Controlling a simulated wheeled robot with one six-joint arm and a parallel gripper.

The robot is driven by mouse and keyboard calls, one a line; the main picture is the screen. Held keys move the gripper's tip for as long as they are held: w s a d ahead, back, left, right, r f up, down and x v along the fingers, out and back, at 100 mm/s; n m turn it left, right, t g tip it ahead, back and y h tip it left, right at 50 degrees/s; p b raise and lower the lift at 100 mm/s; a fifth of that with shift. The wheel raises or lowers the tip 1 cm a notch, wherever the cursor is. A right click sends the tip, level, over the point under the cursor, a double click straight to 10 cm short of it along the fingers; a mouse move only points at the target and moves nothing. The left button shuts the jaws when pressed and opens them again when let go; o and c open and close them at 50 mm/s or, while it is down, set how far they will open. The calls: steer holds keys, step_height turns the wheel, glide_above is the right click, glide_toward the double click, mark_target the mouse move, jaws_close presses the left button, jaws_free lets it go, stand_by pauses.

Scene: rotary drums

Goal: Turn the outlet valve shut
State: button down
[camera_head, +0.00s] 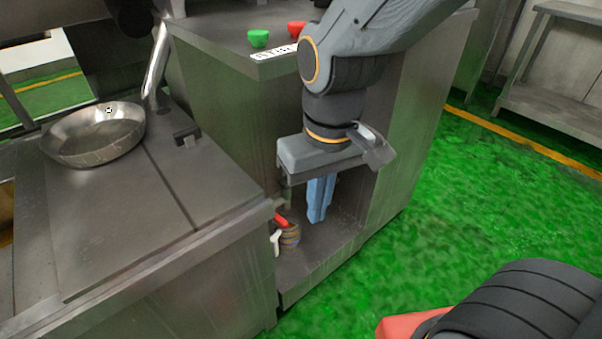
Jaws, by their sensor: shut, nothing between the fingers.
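The outlet valve with a red handle (281,221) shows in the head view, low inside an open recess of the steel cabinet. Below it are a brownish ribbed fitting (290,237) and a small white part (276,242). The handle is small in the picture and partly cut off by the counter edge, so its exact angle is hard to tell. My gripper (316,219) points down at the recess opening, to the right of the red handle. Its blue fingers are together and empty. They appear apart from the handle, though depth is hard to judge.
A steel counter with a round pan (95,135) stands at the left. A green button (258,38) and a red button (297,28) sit on the cabinet top (225,30). The recess walls surround my fingers. Green floor (480,200) is free at the right.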

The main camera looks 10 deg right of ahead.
steer(key=w+d+f+m+b, duration=0.2)
steer(key=w+d+f, duration=0.6)
steer(key=w+d, duration=0.3)
steer(key=w+a+f+n+y, duration=0.2)
steer(key=w+f+n+y, duration=0.1)
steer(key=w+n, duration=0.15)
steer(key=n+y+b, duration=0.2)
steer(key=n+y, duration=0.1)
steer(key=y, duration=0.1)
glide_toward(271, 213)
step_height(271, 213, down, 5)
steer(key=w, duration=0.2)
steer(key=shift+s+a+f+g+b, duration=0.25)
steer(key=shift+s+a, duration=0.2)
steer(key=shift+s, duration=0.3)
steer(key=shift+a, duration=0.1)
